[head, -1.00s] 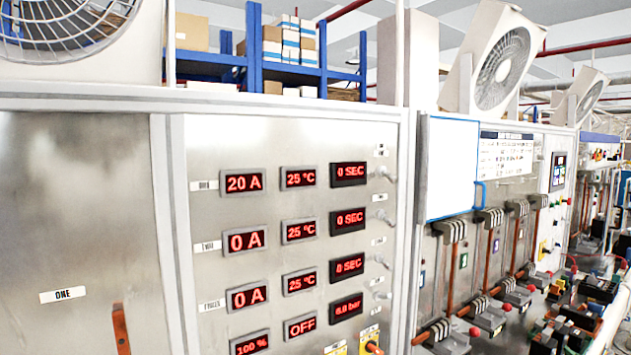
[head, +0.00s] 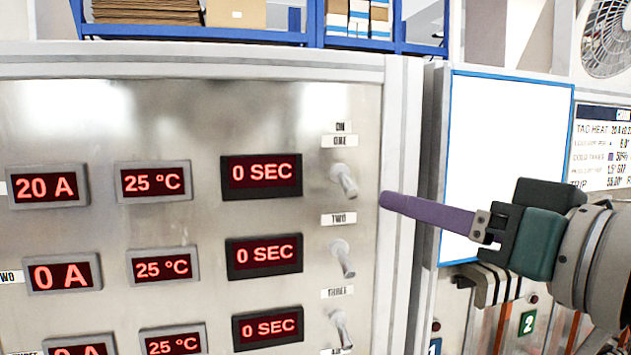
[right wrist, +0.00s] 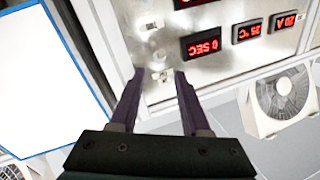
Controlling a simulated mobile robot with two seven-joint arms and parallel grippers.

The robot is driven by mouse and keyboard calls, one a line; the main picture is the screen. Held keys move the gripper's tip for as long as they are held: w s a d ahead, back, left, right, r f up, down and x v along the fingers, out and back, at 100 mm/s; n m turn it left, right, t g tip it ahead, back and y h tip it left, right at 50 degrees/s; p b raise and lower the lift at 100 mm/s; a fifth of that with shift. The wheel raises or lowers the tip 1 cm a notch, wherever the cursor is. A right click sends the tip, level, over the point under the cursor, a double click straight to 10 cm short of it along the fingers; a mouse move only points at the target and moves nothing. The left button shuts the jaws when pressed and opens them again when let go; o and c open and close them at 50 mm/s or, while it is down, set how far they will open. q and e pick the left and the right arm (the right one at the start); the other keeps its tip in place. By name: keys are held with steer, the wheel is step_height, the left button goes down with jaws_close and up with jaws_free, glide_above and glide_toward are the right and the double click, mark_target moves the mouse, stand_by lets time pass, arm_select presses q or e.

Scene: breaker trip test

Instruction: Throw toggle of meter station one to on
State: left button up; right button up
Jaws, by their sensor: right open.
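The panel of meter station one (head: 330,100) has a column of metal toggles at its right side. The top toggle (head: 344,180), under the labels ONE and ON, slants down and to the right. My right gripper (head: 386,200) comes in from the right with dark purple fingers, open and empty. Its tips are just right of the top toggle and appear apart from it. In the right wrist view the open fingers (right wrist: 159,75) straddle the area of the labels and toggle, where details are too small to tell. My left gripper is not in view.
Toggles two (head: 342,260) and three (head: 340,328) are below. Red displays, such as 0 SEC (head: 262,176), are to the left. A white board with a blue edge (head: 505,150) stands behind my right arm. Blue shelves (head: 200,33) are above the panel.

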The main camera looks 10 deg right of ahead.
mark_target(357, 190)
steer(key=p+x, duration=0.4)
steer(key=x, duration=0.4)
steer(key=shift+w+a+r, duration=0.1)
steer(key=shift+w+a, duration=0.15)
steer(key=shift+w, duration=0.1)
steer(key=shift+w+a, duration=0.1)
steer(key=shift+w, duration=0.45)
steer(key=c, duration=0.5)
jaws_close()
